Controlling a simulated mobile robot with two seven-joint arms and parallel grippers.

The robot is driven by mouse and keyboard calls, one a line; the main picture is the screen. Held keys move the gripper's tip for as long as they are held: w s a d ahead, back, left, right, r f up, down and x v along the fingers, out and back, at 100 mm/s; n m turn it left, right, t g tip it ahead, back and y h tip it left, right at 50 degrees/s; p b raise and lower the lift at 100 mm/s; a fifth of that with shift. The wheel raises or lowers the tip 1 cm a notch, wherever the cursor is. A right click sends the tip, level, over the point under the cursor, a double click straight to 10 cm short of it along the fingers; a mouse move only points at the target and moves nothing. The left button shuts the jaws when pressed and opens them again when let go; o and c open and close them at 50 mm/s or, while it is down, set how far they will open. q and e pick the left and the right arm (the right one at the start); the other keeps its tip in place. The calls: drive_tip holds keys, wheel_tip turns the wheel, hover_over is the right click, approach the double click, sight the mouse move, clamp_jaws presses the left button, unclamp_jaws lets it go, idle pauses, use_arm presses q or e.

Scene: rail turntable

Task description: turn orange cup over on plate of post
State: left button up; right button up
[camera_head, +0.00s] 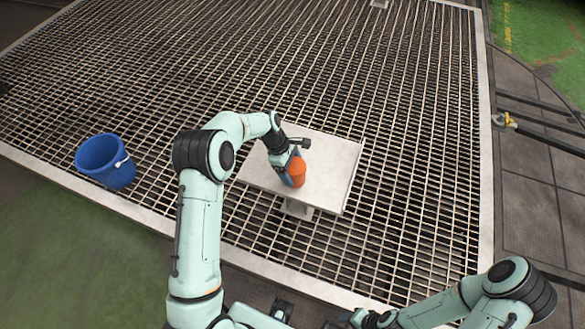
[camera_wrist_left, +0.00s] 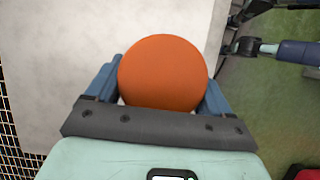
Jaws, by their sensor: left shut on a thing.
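The orange cup (camera_head: 298,173) is between the fingers of my left gripper (camera_head: 292,168), which is shut on it, over the front middle of the pale square plate (camera_head: 335,160). In the left wrist view the cup (camera_wrist_left: 163,73) shows a closed, plain orange round face towards the camera, with a blue finger on each side. Its other end is hidden, and I cannot tell whether it touches the plate (camera_wrist_left: 60,50). Part of the post (camera_head: 298,209) shows under the plate's front edge. My right gripper (camera_head: 352,319) is low at the bottom edge, and its fingers are unclear.
A blue bucket (camera_head: 106,162) with a handle stands on the metal grating (camera_head: 400,80) to the left. The grating around the plate is otherwise mostly clear. Dark rails and a small yellow fitting (camera_head: 505,120) lie beyond its right edge.

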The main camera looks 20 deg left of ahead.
use_arm(q)
drive_tip(key=shift+f, duration=0.35)
drive_tip(key=o, duration=1)
drive_tip(key=shift+o, duration=0.2)
drive_tip(key=v, duration=1.3)
drive_tip(key=shift+a+r+p, duration=0.15)
drive_tip(key=shift+p, duration=0.2)
